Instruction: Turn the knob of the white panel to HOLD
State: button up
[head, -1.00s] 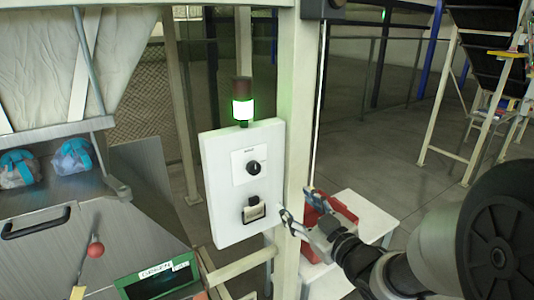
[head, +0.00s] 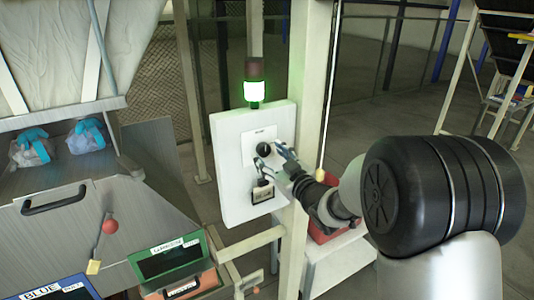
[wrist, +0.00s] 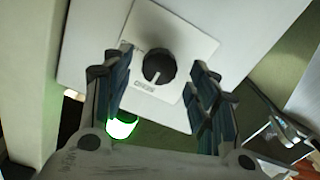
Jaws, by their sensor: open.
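The white panel (head: 232,150) is mounted on a pale post, with a round black knob (head: 263,149) on a white label plate. In the wrist view the panel looks upside down. There the knob (wrist: 159,66) has a white pointer line aimed down toward a small printed word, too blurred to read surely. Another word at the plate's left edge is also unreadable. My gripper (head: 272,157) is in front of the panel at the knob. In the wrist view my open gripper (wrist: 152,70) has one finger on each side of the knob, with visible gaps.
A lit green lamp (head: 254,91) stands on top of the panel. A black-framed fitting (head: 263,193) sits below the knob. A grey machine with a red-knobbed lever (head: 110,226) and labelled bins stands left. A white table with a red bin (head: 327,232) is behind my arm.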

jog(key=shift+x, duration=1.15)
jog(key=shift+c, duration=0.5)
jog(key=c, duration=1)
